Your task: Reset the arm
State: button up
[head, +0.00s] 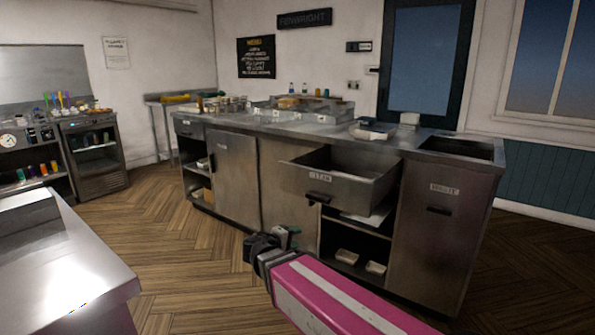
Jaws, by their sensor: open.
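My gripper (272,243) is in the lower middle of the head view, at the end of my pink and white arm. It is dark, with a small green part near its tip. It holds nothing that I can see. It is in front of the steel counter (222,168), below and to the left of an open, labelled drawer (345,184). The drawer is pulled out from the counter. From here I cannot tell how far the gripper is from the cabinet front.
A steel worktop (62,262) stands close at the lower left. The wooden floor (170,215) between it and the counter is clear. A waste cabinet (436,240) is at the right. Open shelves below the drawer hold small white containers (346,257). Equipment stands at the far left.

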jog(key=s+d+f+m+g+y, duration=0.4)
jog(key=d+f, duration=0.4)
jog(key=d, duration=0.2)
jog(key=s+d+f+m+g+y, duration=0.3)
jog(key=d+f+m+g+y, duration=0.2)
jog(key=d+f, duration=0.4)
jog(key=shift+s+d+f+g+y, duration=0.25)
jog(key=shift+s+d+g+y, duration=0.25)
jog(key=shift+g+y, duration=0.4)
jog(key=shift+w+d, duration=0.1)
